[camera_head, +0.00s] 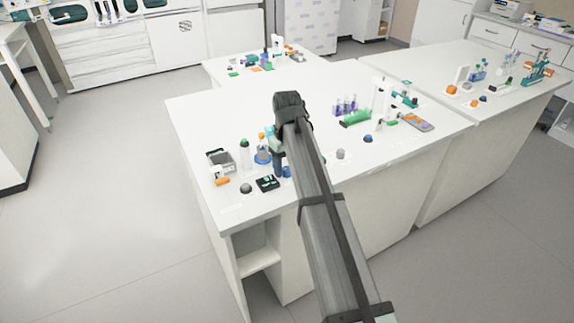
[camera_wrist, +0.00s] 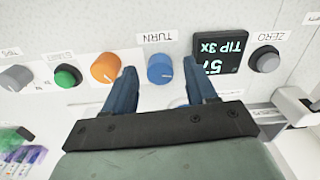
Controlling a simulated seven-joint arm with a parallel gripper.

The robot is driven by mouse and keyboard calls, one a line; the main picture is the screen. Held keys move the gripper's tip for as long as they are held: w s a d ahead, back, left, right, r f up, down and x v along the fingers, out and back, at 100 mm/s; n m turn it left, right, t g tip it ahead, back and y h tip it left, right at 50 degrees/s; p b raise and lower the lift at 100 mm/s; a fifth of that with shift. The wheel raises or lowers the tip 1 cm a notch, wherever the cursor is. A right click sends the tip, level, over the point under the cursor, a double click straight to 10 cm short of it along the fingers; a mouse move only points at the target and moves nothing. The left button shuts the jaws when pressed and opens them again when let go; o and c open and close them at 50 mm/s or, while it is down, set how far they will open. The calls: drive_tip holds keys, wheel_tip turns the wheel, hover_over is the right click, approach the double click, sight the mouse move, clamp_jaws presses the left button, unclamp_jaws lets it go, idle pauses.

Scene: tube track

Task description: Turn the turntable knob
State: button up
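The blue knob (camera_wrist: 159,69) with a pale pointer line sits on a white surface in the wrist view, beside an upside-down label reading "TURN" (camera_wrist: 157,38). My gripper (camera_wrist: 159,75) is open, with one dark blue finger to the left of the knob and one to the right. Gaps show between the knob and both fingers, so it is not gripped. I cannot tell how high the fingertips are over the surface. In the head view, my gripper (camera_head: 279,163) is over the near-left bench, and my arm hides part of that area. The turntable is not clearly identifiable.
An orange knob (camera_wrist: 105,67) is close left of the left finger, with a green button (camera_wrist: 66,77) and grey knob (camera_wrist: 15,78) beyond. A dark display (camera_wrist: 216,55) and grey ZERO button (camera_wrist: 265,60) are on the right.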

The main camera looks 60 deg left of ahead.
sight(287, 169)
wheel_tip(287, 169, up, 14)
idle(0.8)
drive_tip(key=shift+f, duration=0.1)
idle(0.3)
